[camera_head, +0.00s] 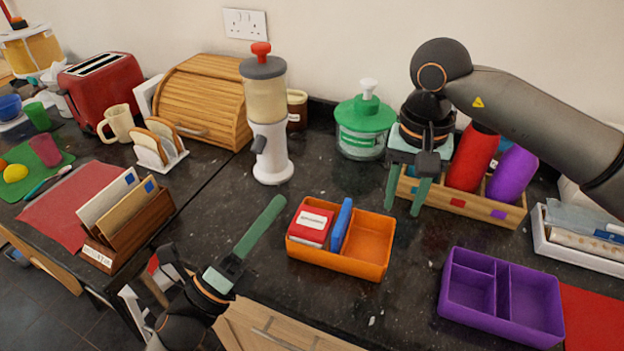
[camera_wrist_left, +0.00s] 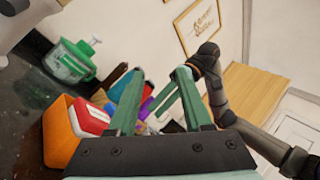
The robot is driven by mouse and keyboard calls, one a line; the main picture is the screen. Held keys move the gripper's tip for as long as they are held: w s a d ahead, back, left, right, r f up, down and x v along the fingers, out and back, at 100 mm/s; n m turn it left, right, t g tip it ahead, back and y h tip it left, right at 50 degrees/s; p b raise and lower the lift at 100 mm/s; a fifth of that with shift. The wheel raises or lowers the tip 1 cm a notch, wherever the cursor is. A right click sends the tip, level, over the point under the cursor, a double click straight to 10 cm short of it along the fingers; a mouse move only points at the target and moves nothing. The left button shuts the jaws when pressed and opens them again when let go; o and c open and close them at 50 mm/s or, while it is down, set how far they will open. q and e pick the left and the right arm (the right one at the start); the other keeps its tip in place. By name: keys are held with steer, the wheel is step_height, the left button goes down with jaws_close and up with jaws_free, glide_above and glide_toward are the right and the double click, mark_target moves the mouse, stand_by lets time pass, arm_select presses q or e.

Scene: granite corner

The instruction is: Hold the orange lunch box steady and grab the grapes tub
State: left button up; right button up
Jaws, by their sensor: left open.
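The orange lunch box (camera_head: 374,262) sits on the counter. Its left part holds a red tub with a white label (camera_head: 311,226), and an upright blue piece (camera_head: 341,226) stands beside it. The right part looks empty. I cannot read the label or tell which thing is the grapes tub. My left gripper (camera_head: 274,206) is open and empty, left of the box and apart from it. The box also shows in the left wrist view (camera_wrist_left: 60,133), to the left of the fingers. My right gripper (camera_head: 403,209) is open, behind and right of the box, in front of a wooden crate.
The wooden crate (camera_head: 449,201) holds red and purple bottles. A purple divided box (camera_head: 533,309) stands at front right. Behind are a green-lidded container (camera_head: 362,130) and a white dispenser (camera_head: 270,150). A letter rack (camera_head: 139,232) stands left. The counter just behind the orange box is clear.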

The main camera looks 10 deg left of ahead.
arm_select(q)
steer(key=s+d+r+m+g+h, duration=0.2)
steer(key=d+r+m+g+h, duration=0.25)
steer(key=d+m+g, duration=0.35)
steer(key=s+d+r+m+g+h, duration=0.2)
steer(key=d+r+m+g+h, duration=0.1)
steer(key=d+m+g+h, duration=0.5)
steer(key=s+d+f+m+g+y, duration=0.5)
steer(key=d+m+g+y, duration=0.2)
steer(key=m+g+y, duration=0.6)
steer(key=w+a+f+m+t+y, duration=0.4)
steer(key=w+a+f+t+y, duration=0.1)
steer(key=w+f+y, duration=0.15)
steer(key=w+a+r+t+y, duration=0.1)
steer(key=w+a+y, duration=0.1)
steer(key=w+a, duration=0.1)
steer(key=w+a+r+t+y, duration=0.1)
steer(key=w+a+t+y, duration=0.1)
steer(key=a, duration=0.3)
steer(key=w+a+r+t+y, duration=0.1)
steer(key=w+a+r+y, duration=0.1)
steer(key=w+a, duration=0.2)
steer(key=shift+w+a+y, duration=0.3)
steer(key=shift+a, duration=0.2)
steer(key=shift+w+a+r, duration=0.1)
steer(key=shift+a, duration=0.05)
arm_select(e)
steer(key=shift+f, duration=0.6)
step_height(320, 180, down, 11)
steer(key=shift+f, duration=0.15)
